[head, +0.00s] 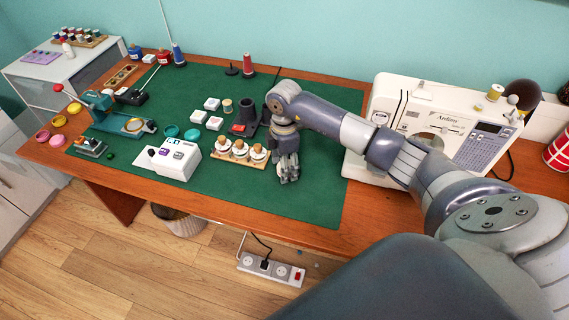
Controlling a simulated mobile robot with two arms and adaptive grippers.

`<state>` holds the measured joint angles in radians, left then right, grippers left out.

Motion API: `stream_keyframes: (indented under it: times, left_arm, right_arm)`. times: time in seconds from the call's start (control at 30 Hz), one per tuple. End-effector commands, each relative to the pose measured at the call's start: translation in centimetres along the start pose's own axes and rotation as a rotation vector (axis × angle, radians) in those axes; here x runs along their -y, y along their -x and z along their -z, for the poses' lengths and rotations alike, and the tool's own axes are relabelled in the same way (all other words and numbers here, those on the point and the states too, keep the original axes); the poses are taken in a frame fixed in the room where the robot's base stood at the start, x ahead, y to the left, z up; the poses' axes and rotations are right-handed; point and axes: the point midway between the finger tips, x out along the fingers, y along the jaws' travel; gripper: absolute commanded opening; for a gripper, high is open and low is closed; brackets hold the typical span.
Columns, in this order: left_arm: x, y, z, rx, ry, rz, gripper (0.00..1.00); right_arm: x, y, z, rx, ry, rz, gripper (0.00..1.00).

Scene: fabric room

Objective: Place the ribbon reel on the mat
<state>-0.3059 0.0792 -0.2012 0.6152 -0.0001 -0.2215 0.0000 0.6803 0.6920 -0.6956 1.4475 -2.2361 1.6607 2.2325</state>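The green mat (315,200) covers much of the wooden table. Small round reel-like rings lie at the table's left end, off the mat: a yellow one (60,121), a magenta one (42,136) and a pink one (57,140). I cannot tell which is the ribbon reel. My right gripper (289,180) points down over the mat, right of the jar rack and far from the rings. Its finger gap is unclear; I see nothing held. My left gripper is out of view.
A wooden rack of white jars (240,153) stands just left of my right gripper. A white boxy device (168,158), a teal machine (100,105) and small white boxes (211,104) crowd the mat. A sewing machine (440,125) stands at right. The mat's front right is clear.

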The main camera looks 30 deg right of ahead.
Motion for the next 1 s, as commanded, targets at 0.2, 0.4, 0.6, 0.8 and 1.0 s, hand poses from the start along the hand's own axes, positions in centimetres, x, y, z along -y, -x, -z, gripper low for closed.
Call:
stream_keyframes:
  times: [0.2, 0.4, 0.6, 0.8, 1.0]
  left_arm:
    - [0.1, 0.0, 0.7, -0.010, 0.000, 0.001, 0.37]
    - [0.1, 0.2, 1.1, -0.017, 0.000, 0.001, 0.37]
    - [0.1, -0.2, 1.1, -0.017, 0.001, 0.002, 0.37]
    - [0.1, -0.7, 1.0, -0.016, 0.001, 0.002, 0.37]
    - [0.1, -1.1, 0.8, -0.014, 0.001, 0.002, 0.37]
  right_arm:
    - [0.0, 0.0, 0.0, 0.000, 0.000, 0.000, 0.68]
    - [0.0, 0.4, 0.0, 0.000, 0.000, 0.000, 0.68]
    - [-0.1, 2.9, 0.0, -0.001, 0.003, -0.004, 0.68]
    - [-0.1, 7.3, 0.1, -0.002, 0.002, -0.005, 0.68]
    - [-0.1, 10.8, 0.0, 0.000, 0.001, -0.003, 0.68]
